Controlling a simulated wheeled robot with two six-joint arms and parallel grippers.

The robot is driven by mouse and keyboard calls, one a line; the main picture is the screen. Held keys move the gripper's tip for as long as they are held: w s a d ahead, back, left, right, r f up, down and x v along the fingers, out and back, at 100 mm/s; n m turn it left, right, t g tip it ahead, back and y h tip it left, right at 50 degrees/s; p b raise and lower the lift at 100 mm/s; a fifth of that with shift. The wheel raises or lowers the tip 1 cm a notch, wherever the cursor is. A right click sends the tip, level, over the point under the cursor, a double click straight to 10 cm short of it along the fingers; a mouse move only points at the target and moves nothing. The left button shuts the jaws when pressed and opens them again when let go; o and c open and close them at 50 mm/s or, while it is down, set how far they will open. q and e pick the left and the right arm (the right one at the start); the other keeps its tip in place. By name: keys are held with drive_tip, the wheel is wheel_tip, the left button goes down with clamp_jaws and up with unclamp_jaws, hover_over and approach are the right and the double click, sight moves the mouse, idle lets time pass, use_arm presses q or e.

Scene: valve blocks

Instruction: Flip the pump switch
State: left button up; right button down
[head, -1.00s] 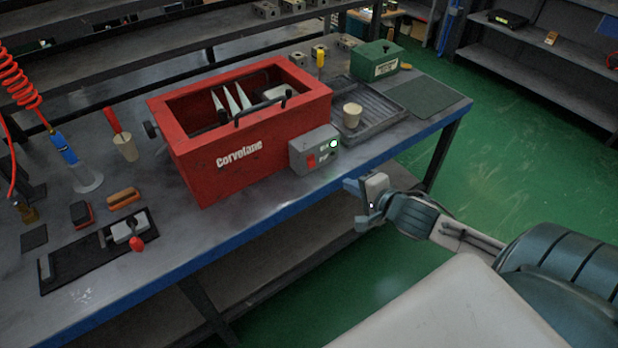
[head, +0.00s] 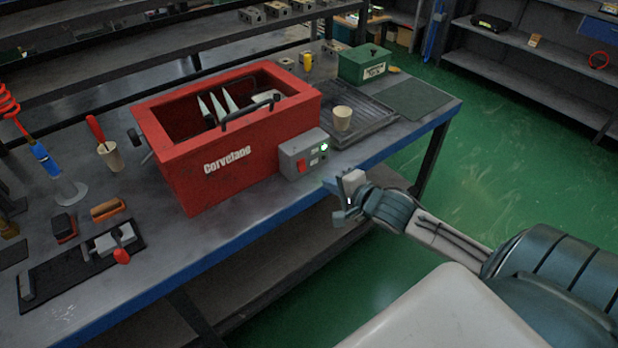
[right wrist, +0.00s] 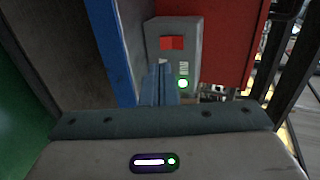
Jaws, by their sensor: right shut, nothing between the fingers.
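The pump switch is a red rocker (head: 301,166) on a grey control box (head: 317,143) fixed to the front of the red Corvelane tank (head: 235,165). A green light glows beside it. In the right wrist view the red switch (right wrist: 172,43) sits at the top of the box, with the lit green button (right wrist: 183,84) nearer to me. My right gripper (head: 337,187) is just in front of the box, over the bench's front edge, apart from it in the head view. Its fingers (right wrist: 160,80) are shut and empty, pointing toward the box. My left gripper is out of view.
The blue bench edge (head: 225,242) runs below the box. A beige cup (head: 342,118) stands on a ribbed tray right of the tank. A green box (head: 364,64) is behind it. A black mat (head: 70,268) with a valve block lies at left.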

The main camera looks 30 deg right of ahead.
sight(302, 172)
drive_tip(key=x, duration=0.8)
drive_tip(key=shift+w, duration=0.2)
drive_tip(key=shift+w+a+f, duration=0.1)
drive_tip(key=shift+w+f, duration=0.15)
drive_tip(key=shift+w, duration=0.2)
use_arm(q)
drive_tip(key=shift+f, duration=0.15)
use_arm(e)
drive_tip(key=shift+w, duration=0.1)
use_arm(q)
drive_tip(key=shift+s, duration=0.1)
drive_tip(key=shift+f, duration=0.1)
use_arm(e)
drive_tip(key=shift+f, duration=0.1)
